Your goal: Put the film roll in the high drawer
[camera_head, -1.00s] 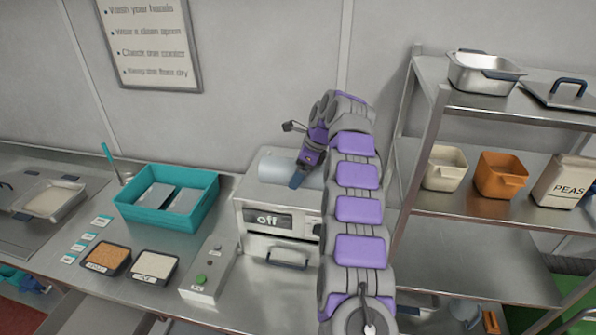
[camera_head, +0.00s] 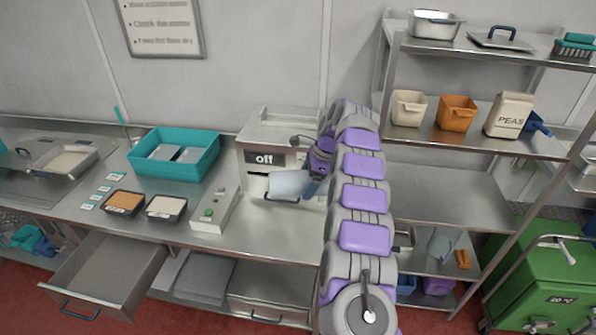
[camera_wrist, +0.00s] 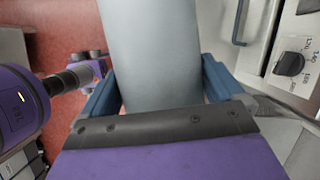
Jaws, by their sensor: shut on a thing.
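The film roll (camera_head: 289,184) is a pale grey cylinder, held in the air above the counter in front of the machine marked "off". My gripper (camera_head: 312,185) is shut on its right part in the head view. In the wrist view the roll (camera_wrist: 150,50) runs between the blue fingers of my gripper (camera_wrist: 160,85), and its far end is out of frame. An open, empty-looking drawer (camera_head: 105,272) sticks out under the counter at lower left. Another drawer (camera_head: 268,308) sits lower, right of it; I cannot tell how far it is open.
The machine (camera_head: 266,158) stands behind the roll. A button box (camera_head: 213,212), two small trays of grains (camera_head: 125,203) and a teal bin (camera_head: 180,165) stand on the counter to the left. A steel shelf rack (camera_head: 450,205) is at right. Free counter lies in front of the machine.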

